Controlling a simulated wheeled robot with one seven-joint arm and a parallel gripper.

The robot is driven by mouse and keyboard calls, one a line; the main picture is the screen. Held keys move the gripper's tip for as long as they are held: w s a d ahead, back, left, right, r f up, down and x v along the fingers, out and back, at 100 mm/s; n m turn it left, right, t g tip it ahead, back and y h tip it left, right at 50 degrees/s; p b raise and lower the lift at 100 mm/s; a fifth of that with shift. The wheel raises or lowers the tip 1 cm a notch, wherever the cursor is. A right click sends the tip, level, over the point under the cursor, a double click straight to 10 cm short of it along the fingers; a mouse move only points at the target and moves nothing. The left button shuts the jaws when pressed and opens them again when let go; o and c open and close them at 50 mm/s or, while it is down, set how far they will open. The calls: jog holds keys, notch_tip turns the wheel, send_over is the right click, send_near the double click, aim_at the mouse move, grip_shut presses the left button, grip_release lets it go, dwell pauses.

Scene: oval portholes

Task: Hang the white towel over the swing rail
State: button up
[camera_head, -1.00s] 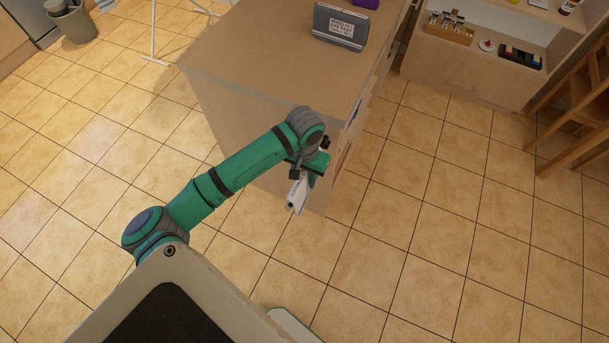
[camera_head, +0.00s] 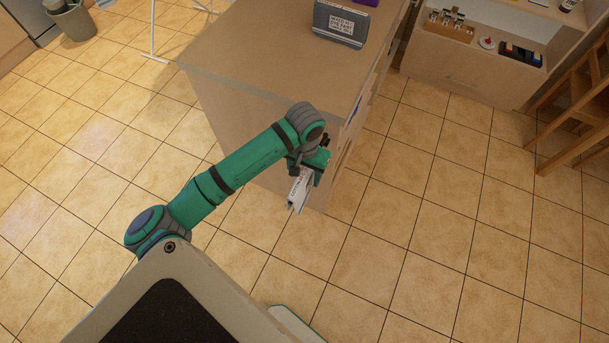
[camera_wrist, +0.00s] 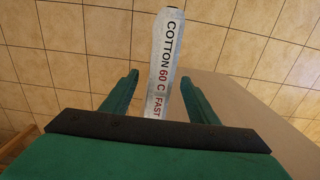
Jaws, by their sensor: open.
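My gripper (camera_head: 308,178) is at the end of my green arm, in front of the near corner of the wooden counter. It also shows in the wrist view (camera_wrist: 160,85), with its two green fingers apart. A pale strip lettered "COTTON 60 C FAST" (camera_wrist: 163,65) lies between the fingers, with a gap at the left finger. The right finger is close to it. A pale piece (camera_head: 300,190) shows at the gripper in the head view. I cannot tell what bears it. I see no white towel and no swing rail in either view.
The wooden counter (camera_head: 265,60) carries a grey box with a lettered label (camera_head: 341,23). Thin white legs (camera_head: 153,30) and a grey bin (camera_head: 72,20) stand at upper left. A low shelf unit (camera_head: 470,65) and a wooden chair (camera_head: 575,110) are at right. The tiled floor at right is clear.

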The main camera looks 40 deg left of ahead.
aim_at(306, 172)
notch_tip(306, 172, up, 9)
jog(key=shift+r, duration=0.15)
jog(key=shift+w+d, duration=0.1)
